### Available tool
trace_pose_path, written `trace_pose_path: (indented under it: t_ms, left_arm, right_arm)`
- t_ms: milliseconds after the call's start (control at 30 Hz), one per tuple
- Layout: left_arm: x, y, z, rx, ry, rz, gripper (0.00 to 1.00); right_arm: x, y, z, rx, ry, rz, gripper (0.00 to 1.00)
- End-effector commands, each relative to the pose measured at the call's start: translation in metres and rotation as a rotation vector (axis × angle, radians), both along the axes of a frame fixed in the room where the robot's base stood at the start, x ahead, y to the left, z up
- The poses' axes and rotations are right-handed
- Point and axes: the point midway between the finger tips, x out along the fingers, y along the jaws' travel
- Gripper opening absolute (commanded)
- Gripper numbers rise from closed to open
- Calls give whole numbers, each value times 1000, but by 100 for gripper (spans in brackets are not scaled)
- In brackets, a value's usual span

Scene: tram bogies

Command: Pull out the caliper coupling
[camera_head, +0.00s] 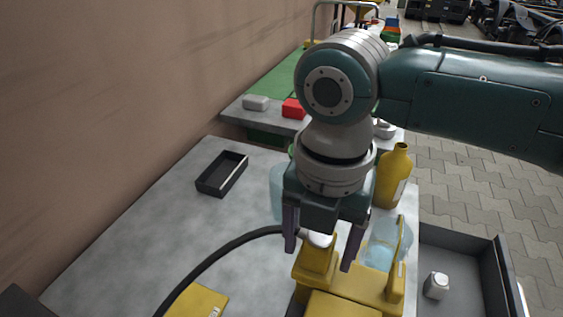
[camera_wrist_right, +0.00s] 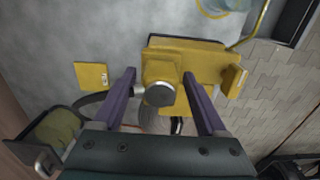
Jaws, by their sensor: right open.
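The yellow caliper (camera_head: 318,268) stands at the front of the grey table. The silver coupling (camera_head: 319,239) sits at its top, with a black hose (camera_head: 225,250) curving away to the left. My right gripper (camera_head: 321,248) is above the caliper, open, one finger on each side of the coupling. In the right wrist view, the coupling (camera_wrist_right: 160,94) lies between the spread fingers (camera_wrist_right: 159,74), with visible gaps on both sides. The yellow caliper (camera_wrist_right: 190,60) is beyond it. My left gripper is not in view.
A yellow bottle (camera_head: 393,176) stands behind the caliper. A black tray (camera_head: 222,174) lies on the table, and a yellow plate (camera_head: 197,301) at front left. A dark bin (camera_head: 460,240) with a small white bottle (camera_head: 436,285) is at right. The table's left middle is clear.

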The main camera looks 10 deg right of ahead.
Motion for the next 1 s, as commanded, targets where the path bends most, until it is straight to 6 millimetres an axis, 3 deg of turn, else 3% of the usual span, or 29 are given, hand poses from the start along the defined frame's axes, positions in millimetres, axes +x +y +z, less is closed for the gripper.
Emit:
trace_pose_path:
  t_ms: [200,867,1000]
  left_arm:
    - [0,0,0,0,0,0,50]
    - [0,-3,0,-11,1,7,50]
    - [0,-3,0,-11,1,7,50]
  right_arm:
    - [0,0,0,0,0,0,75]
    - [0,0,0,1,-1,0,1]
    - [0,0,0,1,-1,0,0]
